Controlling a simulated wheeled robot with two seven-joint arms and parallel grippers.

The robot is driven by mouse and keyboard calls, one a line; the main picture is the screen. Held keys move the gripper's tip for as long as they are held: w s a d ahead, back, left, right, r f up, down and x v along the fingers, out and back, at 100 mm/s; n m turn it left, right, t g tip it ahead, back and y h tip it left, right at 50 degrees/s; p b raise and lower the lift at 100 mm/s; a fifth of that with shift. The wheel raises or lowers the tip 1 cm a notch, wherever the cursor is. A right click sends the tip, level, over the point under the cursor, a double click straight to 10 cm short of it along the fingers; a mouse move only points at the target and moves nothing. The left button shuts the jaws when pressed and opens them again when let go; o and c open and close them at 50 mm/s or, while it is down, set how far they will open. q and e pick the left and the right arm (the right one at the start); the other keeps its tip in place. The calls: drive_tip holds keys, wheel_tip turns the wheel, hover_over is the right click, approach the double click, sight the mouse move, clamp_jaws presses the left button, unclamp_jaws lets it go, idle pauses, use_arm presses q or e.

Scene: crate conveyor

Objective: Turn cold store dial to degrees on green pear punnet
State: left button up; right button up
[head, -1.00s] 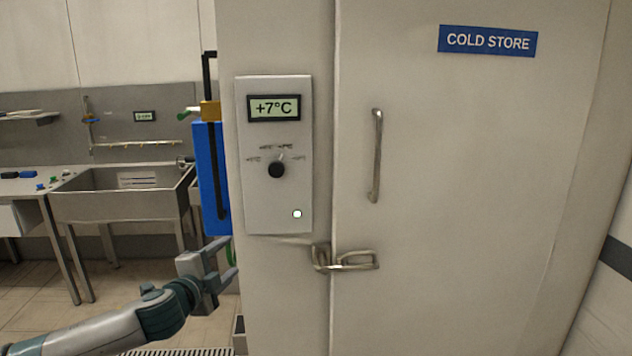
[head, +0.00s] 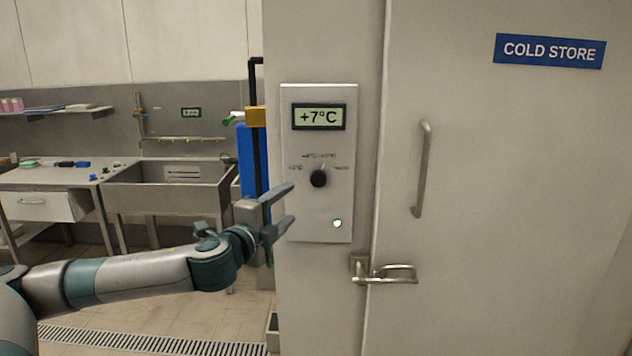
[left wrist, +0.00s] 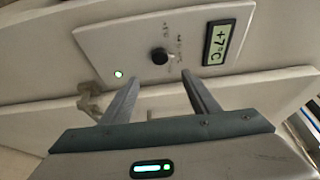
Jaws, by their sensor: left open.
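The cold store dial (head: 319,178) is a black knob on a pale control panel (head: 300,222) beside the cold store door. The display (head: 318,117) above it reads +7°C. Small marks surround the dial; they are too small to read surely. My left gripper (head: 290,206) is open and empty, just left of and below the dial, apart from it. In the left wrist view the dial (left wrist: 159,56) shows beyond and between the two open fingers (left wrist: 158,98). My right gripper is not in view. No green pear punnet can be made out.
The cold store door (head: 480,180) has a vertical handle (head: 422,168) and a latch (head: 384,271) below the panel's right side. A lit round button (head: 337,223) sits low on the panel. A steel sink (head: 165,200) and a table (head: 60,175) stand at left.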

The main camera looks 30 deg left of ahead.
sight(317, 180)
use_arm(q)
drive_tip(key=w+p, duration=0.2)
drive_tip(key=w, duration=0.3)
drive_tip(key=w+a+p, duration=0.1)
drive_tip(key=w+p, duration=0.2)
drive_tip(key=w, duration=0.1)
drive_tip(key=w+a+p, duration=0.1)
drive_tip(key=w+p, duration=0.1)
drive_tip(key=w, duration=0.3)
drive_tip(key=shift+w+a+r, duration=0.1)
drive_tip(key=shift+w+a, duration=0.1)
drive_tip(key=shift+w, duration=0.15)
drive_tip(key=shift+w+a+p, duration=0.1)
drive_tip(key=shift+w+p, duration=0.4)
drive_tip(key=shift+w, duration=0.35)
drive_tip(key=c, duration=1)
